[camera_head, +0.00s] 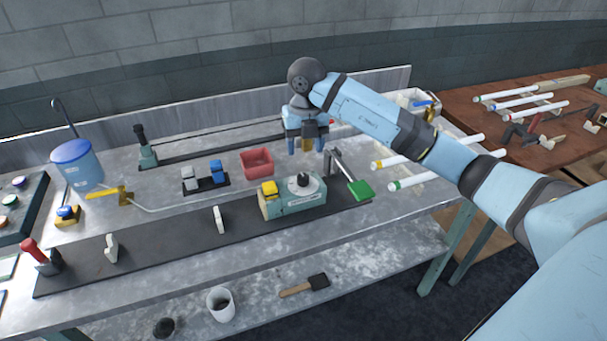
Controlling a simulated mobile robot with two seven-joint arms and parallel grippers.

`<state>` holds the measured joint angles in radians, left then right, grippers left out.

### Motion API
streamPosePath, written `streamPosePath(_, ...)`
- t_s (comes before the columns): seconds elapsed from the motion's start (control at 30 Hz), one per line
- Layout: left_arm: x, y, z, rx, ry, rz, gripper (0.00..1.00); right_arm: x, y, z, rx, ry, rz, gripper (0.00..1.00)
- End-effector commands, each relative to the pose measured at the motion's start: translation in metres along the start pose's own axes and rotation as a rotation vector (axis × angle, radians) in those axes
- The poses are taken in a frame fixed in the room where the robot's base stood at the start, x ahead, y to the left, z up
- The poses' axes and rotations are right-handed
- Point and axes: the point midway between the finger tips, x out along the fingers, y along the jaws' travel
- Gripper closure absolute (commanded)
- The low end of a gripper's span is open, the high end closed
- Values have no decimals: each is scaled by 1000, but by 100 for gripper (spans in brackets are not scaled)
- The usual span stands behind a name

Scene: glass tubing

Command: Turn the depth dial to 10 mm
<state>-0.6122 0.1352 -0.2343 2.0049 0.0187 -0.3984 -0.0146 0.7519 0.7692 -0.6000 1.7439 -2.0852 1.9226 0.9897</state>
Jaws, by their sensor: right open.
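The depth dial (303,186) is a pale round disc with a black knob, on top of a grey-green block (290,204) on the bench. The dial's marks are too small to read. My right gripper (307,151) is open, with its fingers pointing down. In the picture it is just above and behind the dial, apart from it. A small yellow-brown patch shows between its fingers, and I cannot tell what it is. My left gripper is out of view.
A red bin (257,163) stands behind left. White tubes (408,182) lie to the right, below my arm. The bench's front right is clear.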

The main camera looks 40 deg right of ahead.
Motion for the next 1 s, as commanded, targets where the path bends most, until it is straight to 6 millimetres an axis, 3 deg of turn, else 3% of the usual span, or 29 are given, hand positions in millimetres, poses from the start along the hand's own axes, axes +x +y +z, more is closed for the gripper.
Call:
streamPosePath(0.2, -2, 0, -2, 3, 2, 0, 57, 49, 0, -1, -1, 5, 1, 41)
streamPosePath(0.4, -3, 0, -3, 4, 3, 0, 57, 80, 1, -1, -2, 2, 2, 41)
streamPosePath(0.6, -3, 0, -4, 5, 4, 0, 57, 95, 0, -1, -1, 1, 3, 41)
streamPosePath(0.87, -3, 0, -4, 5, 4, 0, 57, 96, 1, 0, -2, 0, 3, 41)
streamPosePath(0.9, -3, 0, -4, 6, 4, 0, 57, 96, 1, -1, -2, 0, 3, 43)
streamPosePath(1.0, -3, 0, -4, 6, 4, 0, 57, 96, 1, -1, -2, 0, 3, 66)
